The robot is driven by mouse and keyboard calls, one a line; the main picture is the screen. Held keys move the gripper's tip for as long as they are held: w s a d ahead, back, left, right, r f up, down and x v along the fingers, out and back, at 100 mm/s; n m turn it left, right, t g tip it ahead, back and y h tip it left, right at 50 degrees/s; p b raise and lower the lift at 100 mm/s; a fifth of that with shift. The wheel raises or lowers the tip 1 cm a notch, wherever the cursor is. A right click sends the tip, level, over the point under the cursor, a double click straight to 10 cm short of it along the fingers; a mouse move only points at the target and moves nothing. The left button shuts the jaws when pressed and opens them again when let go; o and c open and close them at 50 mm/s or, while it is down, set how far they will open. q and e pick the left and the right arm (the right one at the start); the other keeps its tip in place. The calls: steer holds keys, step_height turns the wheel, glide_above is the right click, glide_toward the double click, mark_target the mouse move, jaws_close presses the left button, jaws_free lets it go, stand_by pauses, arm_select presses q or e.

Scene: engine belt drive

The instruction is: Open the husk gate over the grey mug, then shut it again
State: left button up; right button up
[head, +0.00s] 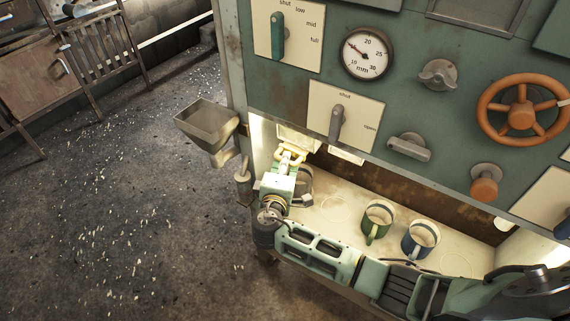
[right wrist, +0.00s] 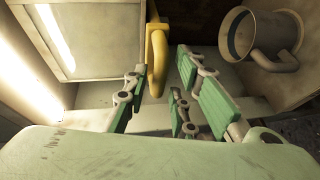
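A yellow loop handle (head: 291,154) hangs under the panel, above the left end of the lit bay. It also shows in the right wrist view (right wrist: 156,55), between the fingers and nearer the left one. My right gripper (head: 287,168) is at this handle, with its fingers (right wrist: 168,82) spread and a gap beside the handle. The grey mug (head: 306,186) stands at the bay's left end, partly hidden by my gripper; a grey mug shows at upper right in the right wrist view (right wrist: 238,33). The gate plate itself is not clearly visible. My left gripper is out of view.
A green mug (head: 377,221) and a blue mug (head: 420,238) stand on the bay floor (head: 336,207). Above is a lever (head: 337,122) at "shut" on its plate, beside a grey knob (head: 409,147). A metal hopper (head: 207,124) sticks out at the left.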

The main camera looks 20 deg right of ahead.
jaws_close()
steer(key=shift+s+a, duration=0.6)
steer(key=shift+a, duration=0.15)
steer(key=shift+o, duration=1.6)
jaws_free()
steer(key=shift+d, duration=0.1)
steer(key=v, duration=1.2)
